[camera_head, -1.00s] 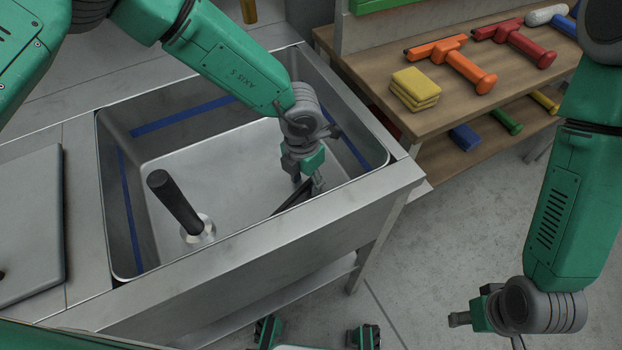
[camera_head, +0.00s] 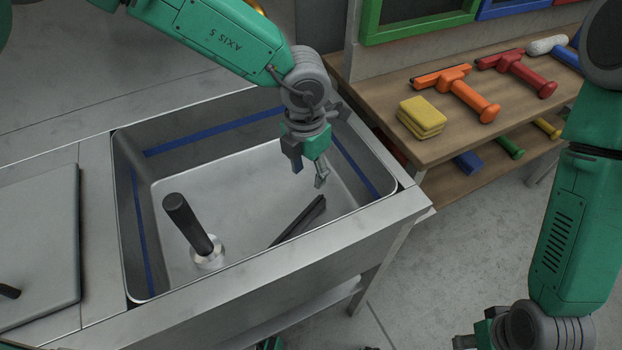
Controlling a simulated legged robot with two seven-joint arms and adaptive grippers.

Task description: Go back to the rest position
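My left gripper (camera_head: 308,176) hangs over the right part of the metal sink (camera_head: 100,195), fingers pointing down. Its fingers look apart, with nothing seen between them. A black bar-shaped object (camera_head: 298,221) lies in the sink below it, apart from the fingers; its lower end is hidden by the front rim. My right gripper (camera_head: 468,340) is low at the bottom right, partly cut off by the frame edge, so its fingers cannot be judged.
A black-handled tool (camera_head: 187,222) with a pale round base stands tilted in the sink. A grey lid (camera_head: 40,240) lies left. A wooden bench (camera_head: 385,100) at right holds yellow sponges (camera_head: 422,117), an orange tool (camera_head: 458,90) and a red tool (camera_head: 517,71).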

